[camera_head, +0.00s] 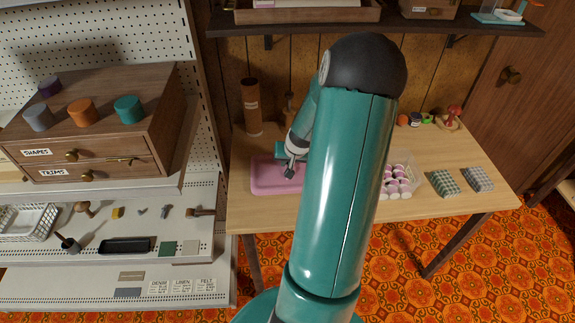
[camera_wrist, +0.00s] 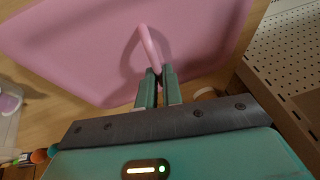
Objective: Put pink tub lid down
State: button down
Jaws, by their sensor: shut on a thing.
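The pink tub lid (camera_head: 270,183) is a flat pink rectangle with rounded corners at the left part of the wooden table. In the wrist view the pink lid (camera_wrist: 90,40) fills the top, with a thin pink loop handle (camera_wrist: 150,45) standing up from it. My gripper (camera_head: 290,170) is over the lid, and in the wrist view its fingertips (camera_wrist: 157,75) are shut on the handle. I cannot tell whether the lid's underside touches the table or is slightly above it. My arm hides part of the table to its right.
A clear tub (camera_head: 412,178) of pink-and-white round pieces stands right of my arm, with checked fabric stacks (camera_head: 443,184) beyond it. A brown cylinder (camera_head: 252,107) stands behind the lid. A pegboard shelf with a drawer cabinet (camera_head: 95,125) is at left. The table's front strip (camera_head: 265,215) is bare.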

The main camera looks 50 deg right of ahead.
jog(key=shift+f, duration=0.8)
jog(key=shift+s, duration=0.1)
jog(key=c, duration=1.6)
grip_release()
jog(key=shift+f, duration=0.1)
jog(key=shift+o, duration=0.2)
jog(key=v, duration=1.2)
